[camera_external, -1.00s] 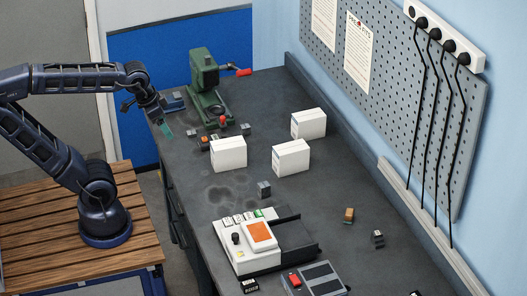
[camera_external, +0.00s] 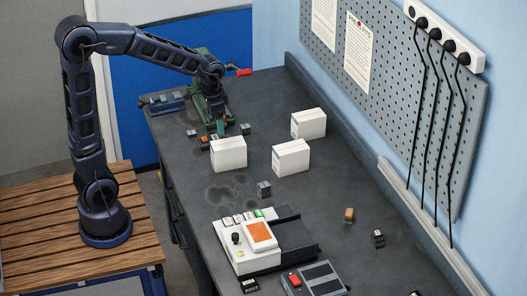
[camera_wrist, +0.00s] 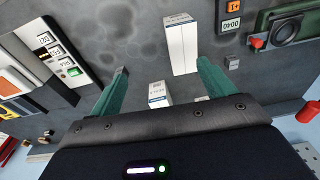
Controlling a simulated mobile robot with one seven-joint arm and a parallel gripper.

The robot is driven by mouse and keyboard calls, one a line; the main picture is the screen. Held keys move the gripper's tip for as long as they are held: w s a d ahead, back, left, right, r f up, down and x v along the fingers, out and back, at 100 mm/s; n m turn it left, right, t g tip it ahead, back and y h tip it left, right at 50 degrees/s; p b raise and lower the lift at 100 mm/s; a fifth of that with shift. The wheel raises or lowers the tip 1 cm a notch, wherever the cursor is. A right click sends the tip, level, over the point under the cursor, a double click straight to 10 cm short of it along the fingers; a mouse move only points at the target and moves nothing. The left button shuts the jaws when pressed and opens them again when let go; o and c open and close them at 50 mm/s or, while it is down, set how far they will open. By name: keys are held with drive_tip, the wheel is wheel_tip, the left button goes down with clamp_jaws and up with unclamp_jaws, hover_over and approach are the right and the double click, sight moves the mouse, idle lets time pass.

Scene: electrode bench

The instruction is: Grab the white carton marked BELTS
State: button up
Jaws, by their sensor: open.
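Three white cartons stand upright on the dark bench: a left one (camera_external: 229,155), a front right one (camera_external: 291,158) and a back right one (camera_external: 309,124). Their print is too small to read, so I cannot tell which is marked BELTS. In the wrist view one carton (camera_wrist: 182,48) stands beyond the gap between the fingers, nearer the right finger. Another carton (camera_wrist: 160,92) shows lower between them, partly hidden by my gripper. My gripper (camera_wrist: 164,68) is open, with teal fingers apart and nothing between them. In the external view it hangs above the bench, behind the left carton.
A green press (camera_external: 203,70) with a red handle stands at the bench's far end, partly behind my arm. Small blocks lie near the cartons, including a grey one (camera_external: 264,189). A white control box (camera_external: 243,243) stands nearer. Bare bench lies right of the grey block.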

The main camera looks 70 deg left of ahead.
drive_tip(key=g, duration=0.1)
hover_over(228, 143)
drive_tip(key=d, duration=0.1)
drive_tip(key=f, duration=0.6)
drive_tip(key=shift+s+f, duration=0.15)
drive_tip(key=shift+s, duration=0.05)
drive_tip(key=shift+w+f, duration=0.1)
drive_tip(key=shift+f, duration=0.2)
wheel_tip(228, 143, down, 5)
drive_tip(key=shift+f, duration=0.15)
drive_tip(key=shift+w+a+f, duration=0.1)
drive_tip(key=shift+a+f, duration=0.1)
drive_tip(key=shift+f, duration=1.15)
drive_tip(key=shift+a+f, duration=0.2)
drive_tip(key=shift+f, duration=1.1)
drive_tip(key=c, duration=1.2)
drive_tip(key=shift+r, duration=0.1)
